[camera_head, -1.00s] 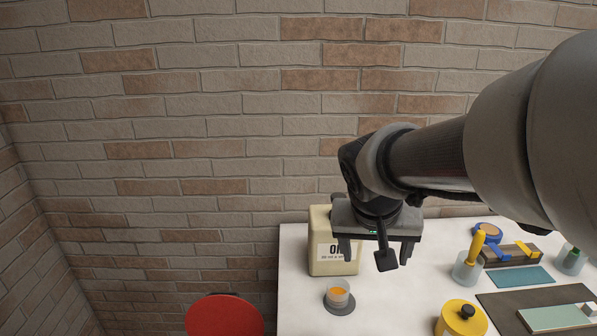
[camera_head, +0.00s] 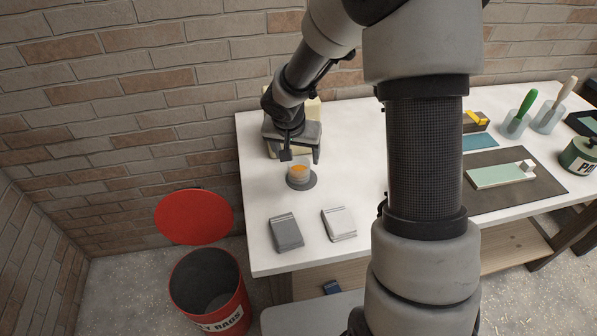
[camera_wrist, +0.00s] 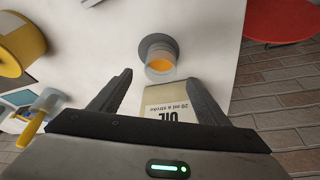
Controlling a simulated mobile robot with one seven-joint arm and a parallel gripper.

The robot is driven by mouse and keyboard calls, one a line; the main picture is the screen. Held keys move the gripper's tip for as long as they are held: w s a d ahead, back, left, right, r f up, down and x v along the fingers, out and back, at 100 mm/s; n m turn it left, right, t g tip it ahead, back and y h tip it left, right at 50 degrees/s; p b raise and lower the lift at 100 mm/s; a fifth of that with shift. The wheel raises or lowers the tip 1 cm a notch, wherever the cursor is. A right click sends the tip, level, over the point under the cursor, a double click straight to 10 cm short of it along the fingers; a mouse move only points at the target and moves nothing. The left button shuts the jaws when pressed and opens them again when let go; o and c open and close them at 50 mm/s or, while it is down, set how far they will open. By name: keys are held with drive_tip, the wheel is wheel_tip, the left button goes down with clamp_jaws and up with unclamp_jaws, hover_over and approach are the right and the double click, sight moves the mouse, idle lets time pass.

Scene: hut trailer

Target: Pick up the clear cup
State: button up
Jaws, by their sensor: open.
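The clear cup (camera_head: 299,171) holds something orange and stands upright on a round dark grey disc (camera_head: 297,185) near the left end of the white table. In the wrist view the cup (camera_wrist: 160,69) lies just ahead of the space between my fingertips, roughly centred. My gripper (camera_head: 294,154) is open and empty, above and behind the cup in the head view. In the wrist view both fingers of my gripper (camera_wrist: 158,77) are spread apart, with no visible contact with the cup. Part of the cup's back is hidden by my gripper in the head view.
A beige oil container (camera_wrist: 168,99) stands close behind the cup, mostly hidden by my gripper in the head view. Grey (camera_head: 286,233) and white (camera_head: 339,223) flat pads lie in front. A red bin (camera_head: 210,290) with its red lid (camera_head: 194,216) open stands left of the table.

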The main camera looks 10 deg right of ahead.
sight(299, 167)
drive_tip(key=x, duration=0.9)
drive_tip(key=shift+c, duration=0.6)
drive_tip(key=c, duration=1.1)
